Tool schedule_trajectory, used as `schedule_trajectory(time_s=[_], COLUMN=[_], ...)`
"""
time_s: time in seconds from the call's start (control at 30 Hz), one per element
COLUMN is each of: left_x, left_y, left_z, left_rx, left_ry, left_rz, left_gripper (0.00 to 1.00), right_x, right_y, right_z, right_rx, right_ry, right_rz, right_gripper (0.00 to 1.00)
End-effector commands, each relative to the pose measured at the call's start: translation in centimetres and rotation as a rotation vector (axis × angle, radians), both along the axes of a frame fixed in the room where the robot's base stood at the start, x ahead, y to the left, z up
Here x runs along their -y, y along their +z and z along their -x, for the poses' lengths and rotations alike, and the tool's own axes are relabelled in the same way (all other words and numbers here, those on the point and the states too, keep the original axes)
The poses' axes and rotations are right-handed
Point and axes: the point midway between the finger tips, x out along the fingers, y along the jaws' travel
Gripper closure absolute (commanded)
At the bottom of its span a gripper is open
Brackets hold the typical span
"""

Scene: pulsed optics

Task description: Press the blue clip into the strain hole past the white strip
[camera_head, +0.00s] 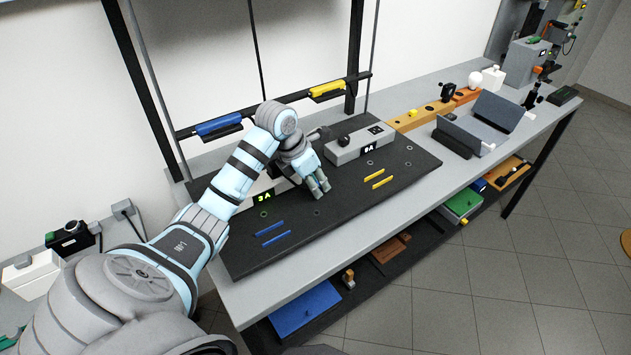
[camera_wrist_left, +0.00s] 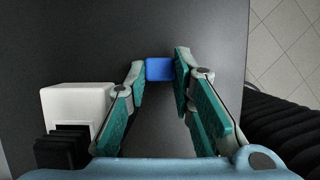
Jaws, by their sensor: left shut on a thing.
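In the left wrist view the left gripper (camera_wrist_left: 160,72) is shut on the blue clip (camera_wrist_left: 159,69), a small blue block held between the fingertips. In the head view the clip is hidden by the fingers or too small to make out. Small round holes show in the board; I cannot tell which is the strain hole. I cannot make out a white strip. My right gripper is not in view.
Blue strips (camera_head: 271,232) and yellow strips (camera_head: 377,178) lie on the board. A white block (camera_wrist_left: 75,105) stands left of the fingers in the wrist view.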

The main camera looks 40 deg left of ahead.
Motion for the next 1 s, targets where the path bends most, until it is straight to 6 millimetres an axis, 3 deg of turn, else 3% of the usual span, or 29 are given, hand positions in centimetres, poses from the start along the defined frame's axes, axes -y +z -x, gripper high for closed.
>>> schedule_trajectory(time_s=[0.73, 0.77, 0.8, 0.9, 1.0], left_x=[0.01, 0.02, 0.02, 0.03, 0.03], left_y=[-1.21, -1.17, -1.13, -1.12, -1.09], left_z=[0.06, 0.06, 0.07, 0.08, 0.07], left_rx=[-0.002, -0.003, -0.003, -0.003, -0.003], left_ry=[-0.001, -0.001, -0.001, -0.001, -0.001], left_rz=[0.001, 0.001, 0.001, 0.001, 0.001], left_gripper=[1.0, 0.75, 0.68, 0.54, 0.54], right_x=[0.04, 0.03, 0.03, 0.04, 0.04], right_y=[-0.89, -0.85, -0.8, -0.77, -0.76], right_z=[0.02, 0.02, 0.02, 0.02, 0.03], right_rx=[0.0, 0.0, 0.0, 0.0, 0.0], right_ry=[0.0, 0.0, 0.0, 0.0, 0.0], right_rz=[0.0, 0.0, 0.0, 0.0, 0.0], right_gripper=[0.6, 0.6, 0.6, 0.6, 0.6])
